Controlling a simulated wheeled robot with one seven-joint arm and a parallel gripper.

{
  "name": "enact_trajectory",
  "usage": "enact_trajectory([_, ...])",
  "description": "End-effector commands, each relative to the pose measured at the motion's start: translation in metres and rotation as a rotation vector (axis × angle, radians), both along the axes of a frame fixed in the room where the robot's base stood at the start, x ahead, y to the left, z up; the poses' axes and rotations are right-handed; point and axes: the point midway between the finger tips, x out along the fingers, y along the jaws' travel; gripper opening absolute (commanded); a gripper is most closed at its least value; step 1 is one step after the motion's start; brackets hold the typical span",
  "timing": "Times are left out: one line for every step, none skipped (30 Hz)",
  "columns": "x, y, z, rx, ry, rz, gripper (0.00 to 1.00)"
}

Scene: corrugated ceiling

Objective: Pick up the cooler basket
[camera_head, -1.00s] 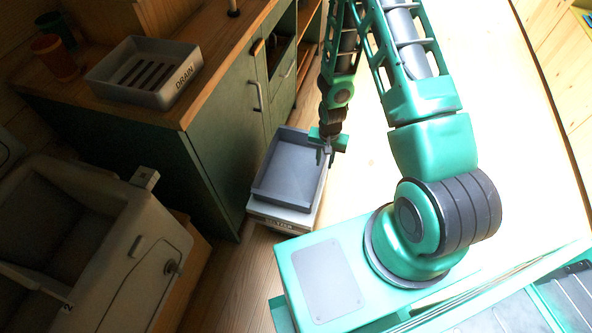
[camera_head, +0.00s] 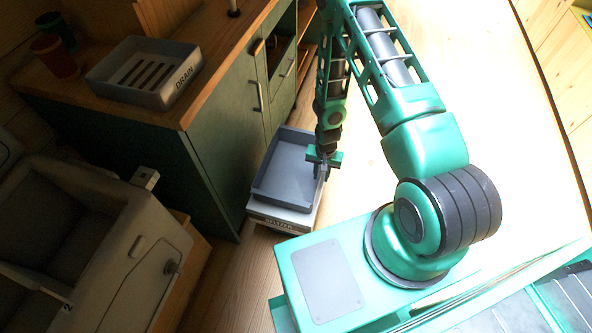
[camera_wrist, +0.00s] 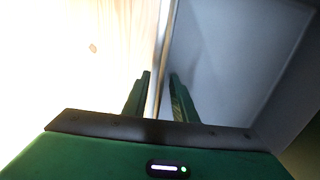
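The cooler basket, a grey shallow open tray (camera_head: 287,178), sits on a white box with dark lettering on its front (camera_head: 283,217), on the floor beside the green cabinet. It looks empty. My gripper (camera_head: 321,174) is at the basket's right rim, pointing down. In the wrist view, the basket's wall and grey inside (camera_wrist: 225,60) fill the right side. My gripper's fingers (camera_wrist: 160,88) stand on either side of the thin rim, one outside and one inside, with a narrow gap showing. Whether a fingertip touches the wall is hard to tell.
A green cabinet (camera_head: 222,150) with a wooden top stands close on the basket's left. On the top are a grey drain tray (camera_head: 128,98) and two cups. A pale cooler-like chest (camera_head: 120,235) stands at lower left. The floor right of the basket is bright and clear.

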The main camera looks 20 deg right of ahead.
Motion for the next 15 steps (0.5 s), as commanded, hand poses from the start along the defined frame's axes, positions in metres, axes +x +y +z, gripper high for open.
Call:
enact_trajectory([0.0002,-0.0001,0.0000,0.000,0.000,0.000,0.25])
enact_trajectory([0.0002,-0.0001,0.0001,0.000,0.000,0.000,0.25])
enact_trajectory([0.0002,-0.0002,0.0002,0.000,0.000,0.000,0.25])
enact_trajectory([0.0002,-0.0002,0.0003,0.000,0.000,0.000,0.25])
enact_trajectory([0.0002,-0.0002,0.0003,0.000,0.000,0.000,0.20])
enact_trajectory([0.0002,-0.0001,0.0003,0.000,0.000,0.000,0.11])
enact_trajectory([0.0002,-0.0002,0.0004,0.000,0.000,0.000,0.04])
enact_trajectory([0.0002,-0.0003,0.0004,0.000,0.000,0.000,0.00])
enact_trajectory([0.0002,-0.0003,0.0004,0.000,0.000,0.000,0.00])
enact_trajectory([0.0002,-0.0003,0.0005,0.000,0.000,0.000,0.00])
enact_trajectory([0.0002,-0.0003,0.0005,0.000,0.000,0.000,0.00])
enact_trajectory([0.0004,-0.0002,0.0006,0.000,-0.001,0.000,0.00])
enact_trajectory([0.0003,-0.0002,0.0006,0.000,-0.001,0.000,0.00])
enact_trajectory([0.0004,-0.0002,0.0007,0.000,-0.001,0.000,0.00])
enact_trajectory([0.0003,-0.0002,0.0007,0.000,-0.001,-0.001,0.00])
